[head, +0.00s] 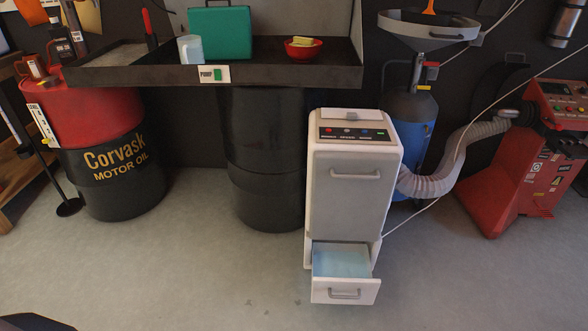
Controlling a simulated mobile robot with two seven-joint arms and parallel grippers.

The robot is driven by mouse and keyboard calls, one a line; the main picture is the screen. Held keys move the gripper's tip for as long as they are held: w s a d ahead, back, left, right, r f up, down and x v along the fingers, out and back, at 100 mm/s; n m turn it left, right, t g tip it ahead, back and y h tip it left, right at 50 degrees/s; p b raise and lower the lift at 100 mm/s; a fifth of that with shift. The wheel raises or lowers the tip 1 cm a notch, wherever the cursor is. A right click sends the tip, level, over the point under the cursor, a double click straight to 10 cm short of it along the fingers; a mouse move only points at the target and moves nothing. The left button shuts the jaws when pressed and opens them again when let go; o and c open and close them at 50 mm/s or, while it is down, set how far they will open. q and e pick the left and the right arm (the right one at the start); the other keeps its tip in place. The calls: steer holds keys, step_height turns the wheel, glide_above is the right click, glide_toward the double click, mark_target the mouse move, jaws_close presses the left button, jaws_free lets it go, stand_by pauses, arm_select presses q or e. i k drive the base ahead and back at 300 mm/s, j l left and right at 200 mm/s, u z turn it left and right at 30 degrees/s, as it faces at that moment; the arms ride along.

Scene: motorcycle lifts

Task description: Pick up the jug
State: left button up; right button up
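A pale grey-white jug (190,48) stands upright on the dark tray-like bench top (300,75), at the left of a teal case (221,33). It is small in view, and its handle seems to be on the side near the case, though I cannot tell for sure. Nothing holds the jug. Neither of my grippers is in view.
A red bowl (303,48) with something yellow sits right of the case. Drums (110,165) stand below the bench. A white cabinet (353,180) with its bottom drawer (344,290) open projects in front.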

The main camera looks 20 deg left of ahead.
mark_target(190, 49)
steer(key=i+j+z, duration=0.1)
steer(key=j, duration=0.35)
steer(key=i+j+z, duration=0.1)
steer(key=j, duration=0.4)
steer(key=i+j, duration=0.15)
steer(key=j, duration=0.35)
steer(key=i+j+z, duration=0.15)
steer(key=j, duration=0.3)
steer(key=j+z, duration=0.1)
steer(key=j, duration=0.4)
steer(key=i+j+z, duration=0.15)
steer(key=j, duration=0.4)
steer(key=i+j+z, duration=0.15)
steer(key=j, duration=0.45)
steer(key=i+j+z, duration=0.15)
steer(key=j, duration=0.4)
steer(key=j+z, duration=0.15)
steer(key=j, duration=0.45)
